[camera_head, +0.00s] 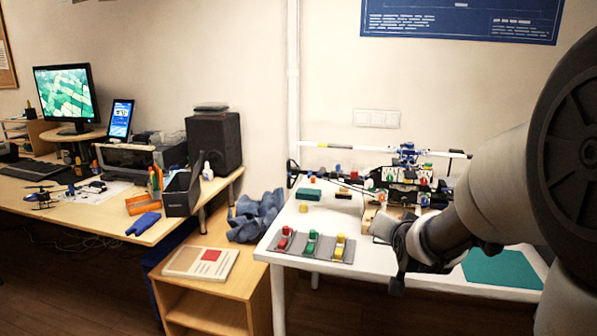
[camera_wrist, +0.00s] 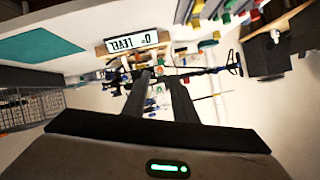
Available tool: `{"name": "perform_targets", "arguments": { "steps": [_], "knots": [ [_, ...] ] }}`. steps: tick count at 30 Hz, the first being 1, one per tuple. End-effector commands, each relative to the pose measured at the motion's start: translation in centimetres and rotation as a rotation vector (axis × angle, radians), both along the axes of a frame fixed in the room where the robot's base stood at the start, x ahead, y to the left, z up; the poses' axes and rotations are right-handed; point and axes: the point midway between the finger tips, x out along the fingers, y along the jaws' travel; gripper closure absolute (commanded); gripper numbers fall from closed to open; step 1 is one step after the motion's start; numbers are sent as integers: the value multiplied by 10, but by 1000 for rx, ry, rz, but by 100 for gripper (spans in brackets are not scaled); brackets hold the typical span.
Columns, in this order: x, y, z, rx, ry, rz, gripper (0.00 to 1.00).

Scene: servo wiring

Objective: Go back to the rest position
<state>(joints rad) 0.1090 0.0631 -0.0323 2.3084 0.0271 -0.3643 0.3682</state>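My gripper (camera_head: 398,280) hangs at the front edge of the white table (camera_head: 385,275) in the head view, with its fingers hard to make out there. In the wrist view, my gripper's two dark fingers (camera_wrist: 159,76) stand apart with a gap between them, and I see nothing held. The model helicopter assembly (camera_head: 405,180), with coloured connectors, stands at the back of the white table, apart from my gripper. My forearm hides part of its right side. It also shows, blurred, beyond the fingertips in the wrist view.
A grey tray (camera_head: 283,256) holds red, green and yellow connectors at the table's front left. A teal mat (camera_head: 505,268) lies at the right. A sign reading "0° LEVEL" (camera_wrist: 131,42) shows upside down in the wrist view. A wooden desk (camera_head: 85,215) stands at the left.

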Motion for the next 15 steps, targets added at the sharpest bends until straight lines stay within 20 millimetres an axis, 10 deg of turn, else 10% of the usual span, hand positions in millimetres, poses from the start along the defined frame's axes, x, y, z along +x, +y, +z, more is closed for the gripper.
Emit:
{"name": "perform_targets", "arguments": {
  "steps": [15],
  "knots": [
    [-235, 74, 22, -196, 531, 334, 75]
  ]
}}
